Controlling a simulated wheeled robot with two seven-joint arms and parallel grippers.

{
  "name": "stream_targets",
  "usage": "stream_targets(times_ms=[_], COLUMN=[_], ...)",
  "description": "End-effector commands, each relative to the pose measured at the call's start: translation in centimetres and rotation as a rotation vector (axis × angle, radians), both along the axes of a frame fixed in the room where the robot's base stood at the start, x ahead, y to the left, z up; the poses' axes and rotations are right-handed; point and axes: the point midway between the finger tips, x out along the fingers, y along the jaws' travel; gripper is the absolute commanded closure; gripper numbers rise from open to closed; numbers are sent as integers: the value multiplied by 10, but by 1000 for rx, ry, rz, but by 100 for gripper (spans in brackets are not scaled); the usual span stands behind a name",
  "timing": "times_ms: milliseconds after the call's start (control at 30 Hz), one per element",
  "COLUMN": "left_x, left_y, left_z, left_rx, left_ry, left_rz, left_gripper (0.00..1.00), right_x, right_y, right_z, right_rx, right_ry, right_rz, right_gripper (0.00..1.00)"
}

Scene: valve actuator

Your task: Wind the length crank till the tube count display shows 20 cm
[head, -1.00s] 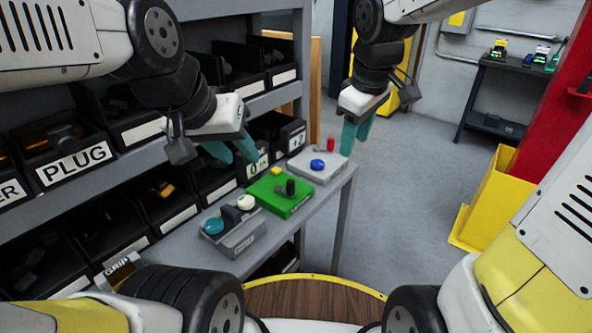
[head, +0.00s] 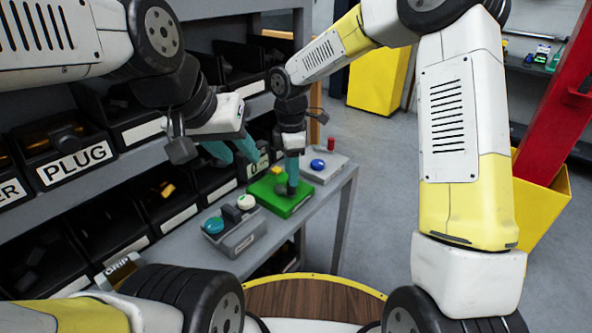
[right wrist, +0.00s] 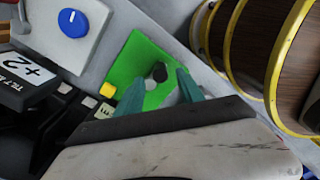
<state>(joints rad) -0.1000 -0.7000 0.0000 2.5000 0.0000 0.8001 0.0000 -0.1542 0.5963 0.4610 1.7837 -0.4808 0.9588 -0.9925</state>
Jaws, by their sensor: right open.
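The green box (head: 296,204) sits on the grey bench and bears the crank, whose dark knob (right wrist: 159,72) and grey hub (right wrist: 150,84) show in the right wrist view. My right gripper (head: 292,172) is over the green box with its fingers pointing down at the crank. In the right wrist view its fingertips (right wrist: 160,84) are apart, one on each side of the knob; contact cannot be told. A white display card (head: 258,165) behind the box seems to show a 0, partly hidden. My left gripper (head: 232,152) hangs open and empty in front of the shelf bins.
A yellow button (head: 277,171) is at the green box's back corner. A grey box with a blue dial (head: 318,164) stands to the right. Shelf bins line the left.

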Motion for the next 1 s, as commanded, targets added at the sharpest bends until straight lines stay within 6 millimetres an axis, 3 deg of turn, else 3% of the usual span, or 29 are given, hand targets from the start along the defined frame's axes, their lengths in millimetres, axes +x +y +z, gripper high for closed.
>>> stream_targets(times_ms=[100,300,600,633,833,1000], left_x=[0,0,0,0,0,0], left_y=[0,0,0,0,0,0], left_z=[0,0,0,0,0,0], left_rx=[0,0,0,0,0,0], left_ry=[0,0,0,0,0,0], left_rz=[0,0,0,0,0,0], left_gripper=[64,64,64,64,64,64], right_x=[-1,0,0,0,0,0], right_y=[0,0,0,0,0,0], right_z=[-20,-40,-43,-43,-43,-43], right_rx=[-2,0,0,0,0,0], right_ry=[3,1,0,0,0,-1], right_rz=[0,0,-2,-2,-2,-3], right_gripper=[55,55,55,57,96,100])
